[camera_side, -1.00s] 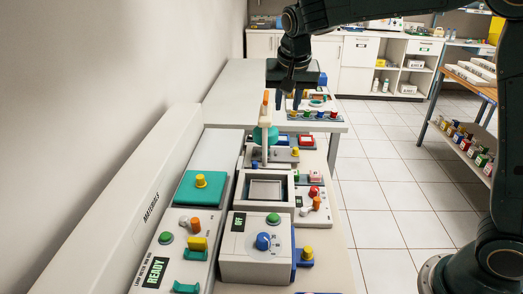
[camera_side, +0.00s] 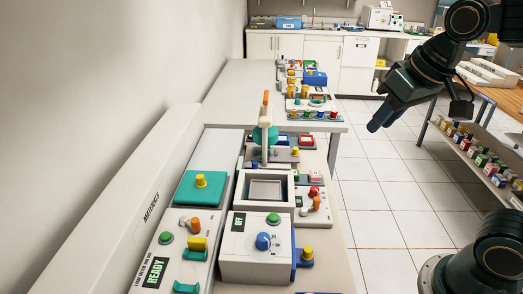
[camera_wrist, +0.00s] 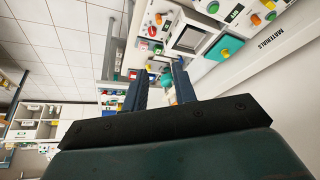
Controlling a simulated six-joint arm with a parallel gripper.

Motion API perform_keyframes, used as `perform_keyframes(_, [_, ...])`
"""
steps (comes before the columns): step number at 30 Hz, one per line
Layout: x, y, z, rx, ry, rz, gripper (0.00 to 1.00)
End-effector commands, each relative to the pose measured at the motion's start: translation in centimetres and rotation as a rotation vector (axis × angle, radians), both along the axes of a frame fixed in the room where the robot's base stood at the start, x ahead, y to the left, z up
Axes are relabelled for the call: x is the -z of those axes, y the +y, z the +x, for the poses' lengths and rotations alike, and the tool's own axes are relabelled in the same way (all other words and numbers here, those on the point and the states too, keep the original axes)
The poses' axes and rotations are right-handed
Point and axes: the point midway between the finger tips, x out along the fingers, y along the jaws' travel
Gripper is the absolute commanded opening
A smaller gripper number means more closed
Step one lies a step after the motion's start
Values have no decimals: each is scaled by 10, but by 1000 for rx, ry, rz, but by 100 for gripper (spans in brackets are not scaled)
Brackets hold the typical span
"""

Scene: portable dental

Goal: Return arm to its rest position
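My gripper (camera_side: 378,121) is at the right of the side view, in the air over the tiled floor. It is clear of the bench and points down and to the left. In the wrist view my gripper (camera_wrist: 160,80) shows two dark fingers with a gap between them, and nothing is held. From the side the fingers overlap, so the gap does not show there.
A bench with a white OFF device (camera_side: 258,255), a READY unit (camera_side: 172,262) and a teal-and-orange upright tool (camera_side: 265,135) stands at left. A shelf rack (camera_side: 470,150) with small boxes stands behind my arm at right. Tiled floor (camera_side: 375,200) lies between.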

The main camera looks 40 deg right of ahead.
Motion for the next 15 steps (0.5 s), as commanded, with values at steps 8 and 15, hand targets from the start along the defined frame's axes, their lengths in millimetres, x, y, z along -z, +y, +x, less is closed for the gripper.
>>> perform_keyframes(8, [21, 6, -56, -128, -33, -22, 28])
perform_keyframes(15, [32, 10, -75, -181, -44, -33, 28])
